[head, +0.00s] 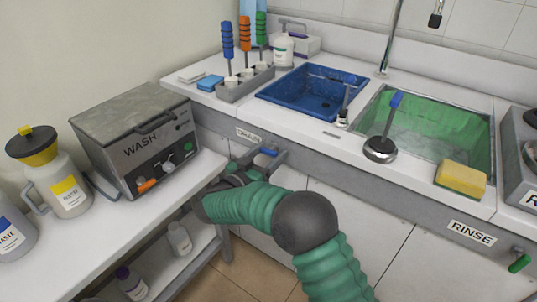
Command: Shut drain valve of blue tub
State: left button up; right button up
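The blue tub (285,97) is a basin set in the white counter at the back, left of the green basin. Below it, on the grey counter front, a small valve handle with a blue grip (269,151) shows under a white label. My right gripper (279,160) is at this blue handle, with its grey fingers beside or around it. The gripper partly hides the valve body, and I cannot tell whether the fingers touch the handle or how far apart they are. My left gripper is not in view.
A green basin (456,121) holds the right side of the counter, with a yellow sponge (461,178) at its front edge. A green-handled valve (519,263) is below the RINSE label. A WASH machine (137,140) and jugs stand on the left bench, near my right forearm.

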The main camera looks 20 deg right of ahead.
jog(key=c, duration=1)
jog(key=shift+a+m, duration=0.1)
jog(key=shift+m, duration=0.7)
jog(key=shift+c, duration=0.2)
jog(key=o, duration=1.4)
